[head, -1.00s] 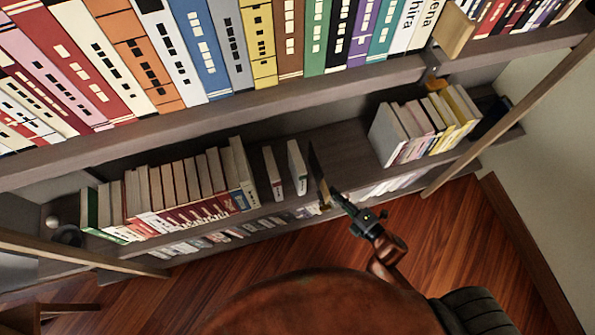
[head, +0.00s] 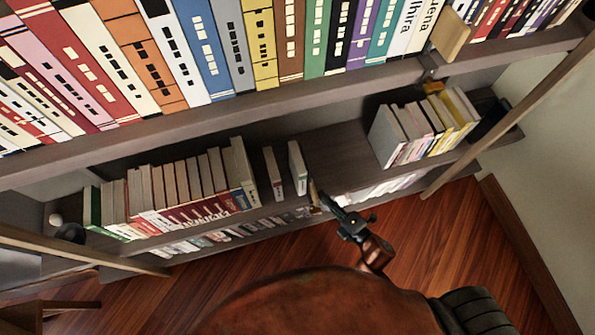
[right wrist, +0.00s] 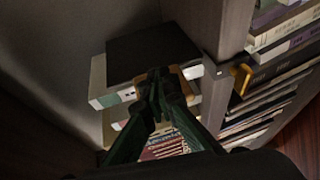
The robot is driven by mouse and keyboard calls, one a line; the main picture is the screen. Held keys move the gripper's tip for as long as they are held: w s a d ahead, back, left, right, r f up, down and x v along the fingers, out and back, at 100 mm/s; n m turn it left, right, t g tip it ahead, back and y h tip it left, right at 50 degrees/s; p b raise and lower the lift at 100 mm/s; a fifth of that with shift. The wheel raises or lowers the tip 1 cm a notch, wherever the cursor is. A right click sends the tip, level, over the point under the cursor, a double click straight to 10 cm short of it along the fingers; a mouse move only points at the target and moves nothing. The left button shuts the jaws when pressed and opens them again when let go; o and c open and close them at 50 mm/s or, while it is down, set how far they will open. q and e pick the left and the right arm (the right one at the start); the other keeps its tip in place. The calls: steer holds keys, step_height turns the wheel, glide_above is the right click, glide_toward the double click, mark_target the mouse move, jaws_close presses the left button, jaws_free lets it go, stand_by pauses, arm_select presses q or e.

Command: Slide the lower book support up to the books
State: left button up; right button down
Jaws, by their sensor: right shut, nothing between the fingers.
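The lower book support (head: 314,194), a thin upright plate with a tan edge, stands on the lower shelf just right of two separate upright white books (head: 298,168). In the right wrist view it shows as a dark plate with a tan edge (right wrist: 150,52), with a pale book (right wrist: 99,84) close beside it. My right gripper (head: 328,196) is shut and empty, at the right side of the support. Its fingertips (right wrist: 159,78) overlap the support's tan edge in the wrist view; I cannot tell if they touch. My left gripper is not in view.
A row of books (head: 185,190) stands further left on the lower shelf (head: 340,150), with gaps before the two separate books. Another group (head: 425,125) stands at right. The upper shelf (head: 250,105) overhangs, with a wooden support (head: 452,35). Bare shelf lies right of the lower support.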

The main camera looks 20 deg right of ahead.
steer(key=shift+a, duration=0.1)
steer(key=shift+a+r+p, duration=0.1)
steer(key=shift+a+p, duration=0.35)
steer(key=shift+a, duration=3)
steer(key=shift+a, duration=2.65)
steer(key=d+p, duration=0.1)
steer(key=d, duration=0.3)
steer(key=shift+p, duration=0.3)
steer(key=shift+d, duration=0.1)
